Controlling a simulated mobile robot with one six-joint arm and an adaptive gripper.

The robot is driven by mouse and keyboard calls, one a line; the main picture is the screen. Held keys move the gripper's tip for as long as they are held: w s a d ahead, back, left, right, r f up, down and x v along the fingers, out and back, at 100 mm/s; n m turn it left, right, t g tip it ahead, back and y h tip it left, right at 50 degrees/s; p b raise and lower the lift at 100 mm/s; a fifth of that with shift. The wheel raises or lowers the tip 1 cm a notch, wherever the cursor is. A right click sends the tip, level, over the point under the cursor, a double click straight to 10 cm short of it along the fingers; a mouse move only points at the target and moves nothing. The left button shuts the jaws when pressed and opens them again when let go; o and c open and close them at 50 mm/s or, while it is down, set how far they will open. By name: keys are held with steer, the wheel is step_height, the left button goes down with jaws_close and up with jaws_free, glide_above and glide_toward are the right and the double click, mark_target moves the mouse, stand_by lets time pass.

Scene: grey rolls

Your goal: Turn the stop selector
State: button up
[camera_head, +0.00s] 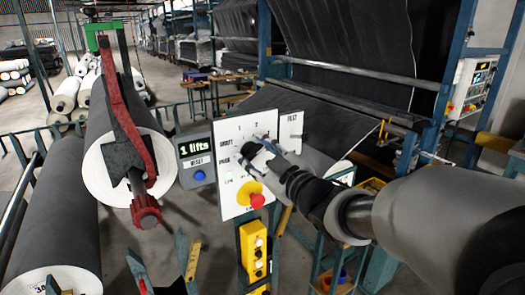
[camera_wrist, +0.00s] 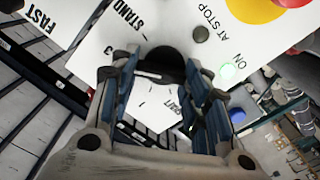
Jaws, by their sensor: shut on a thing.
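The white control panel (camera_head: 230,130) stands upright at the centre of the head view. The black selector knob (camera_wrist: 165,62) shows in the wrist view, among printed labels including "STAND", "3" and "AT STOP". My gripper (camera_wrist: 165,80) has its two fingers on either side of this knob and is shut on it. In the head view my gripper (camera_head: 256,150) reaches the panel from the right and covers the knob. A pale line on the knob shows between the fingers. A lit green lamp (camera_wrist: 228,73) is beside "ON".
A red stop button (camera_head: 257,201) on yellow sits low on the panel. Left of it is a display (camera_head: 195,147) reading "1 lifts" with a blue button. A yellow pendant box (camera_head: 253,250) hangs below. Large grey rolls (camera_head: 55,220) and a red-handled hook (camera_head: 125,105) stand left.

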steer(key=shift+m, duration=0.4)
steer(key=o, duration=1.1)
steer(key=shift+c, duration=0.2)
steer(key=v, duration=1.2)
